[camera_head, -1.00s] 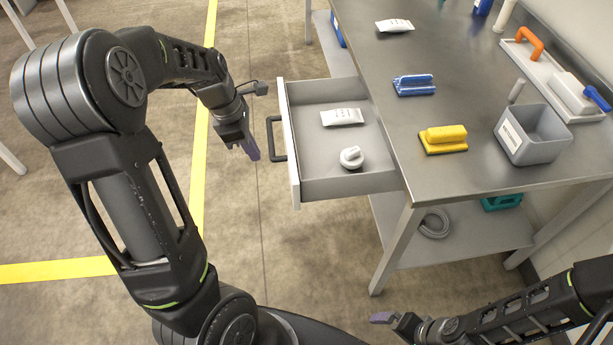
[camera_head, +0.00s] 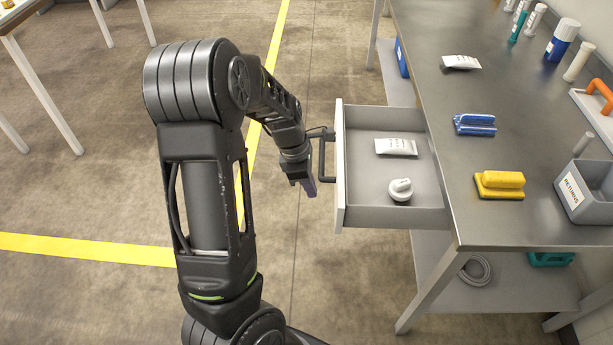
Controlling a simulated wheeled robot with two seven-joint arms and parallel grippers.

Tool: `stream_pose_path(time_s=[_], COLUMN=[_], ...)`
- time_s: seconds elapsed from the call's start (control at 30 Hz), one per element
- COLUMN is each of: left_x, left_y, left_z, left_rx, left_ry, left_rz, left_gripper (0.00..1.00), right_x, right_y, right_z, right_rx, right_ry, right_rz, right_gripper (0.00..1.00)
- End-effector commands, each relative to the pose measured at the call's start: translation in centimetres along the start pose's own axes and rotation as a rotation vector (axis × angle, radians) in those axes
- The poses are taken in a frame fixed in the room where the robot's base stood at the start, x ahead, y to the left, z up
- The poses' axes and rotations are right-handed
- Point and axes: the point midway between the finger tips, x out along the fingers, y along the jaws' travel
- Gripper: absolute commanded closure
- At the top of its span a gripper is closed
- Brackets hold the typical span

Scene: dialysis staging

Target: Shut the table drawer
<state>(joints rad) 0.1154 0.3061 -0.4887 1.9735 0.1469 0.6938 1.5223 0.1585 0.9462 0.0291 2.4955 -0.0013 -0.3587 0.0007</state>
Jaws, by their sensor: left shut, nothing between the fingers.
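The table drawer (camera_head: 433,217) stands pulled out from the left side of the metal table (camera_head: 520,130). Its pale front panel (camera_head: 340,185) faces left and carries a dark bar handle (camera_head: 326,158). My left gripper (camera_head: 307,187) is shut and empty, pointing down just left of the handle and front panel. Whether it touches the handle is hard to tell. My right gripper is out of view.
A lower shelf (camera_head: 500,285) holds a coiled hose (camera_head: 477,269). The floor left of the drawer is clear.

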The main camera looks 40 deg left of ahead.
Motion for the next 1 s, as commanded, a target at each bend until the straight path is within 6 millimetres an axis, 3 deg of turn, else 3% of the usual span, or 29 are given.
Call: stream_pose_path(time_s=[0.03, 0.13, 0.23, 0.4, 1.0], left_x=[1.3, 2.9, 2.9, 3.3, 3.5], left_y=[-0.1, -0.1, 0.0, 0.0, 0.0], left_z=[-0.1, 0.2, 2.1, 3.6, 4.5], left_rx=[-0.001, 0.001, 0.005, 0.002, 0.002], left_ry=[0.002, 0.001, -0.001, -0.001, -0.001], left_rz=[-0.004, -0.003, 0.0, 0.001, 0.0], left_gripper=[1.0, 1.0, 1.0, 1.0, 1.0], right_x=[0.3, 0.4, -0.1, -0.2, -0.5], right_y=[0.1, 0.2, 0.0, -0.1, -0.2], right_z=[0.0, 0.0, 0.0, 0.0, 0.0], right_rx=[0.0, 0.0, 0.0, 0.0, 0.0], right_ry=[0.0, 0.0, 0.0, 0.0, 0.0], right_rz=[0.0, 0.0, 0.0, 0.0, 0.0], right_gripper=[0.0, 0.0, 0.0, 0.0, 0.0])
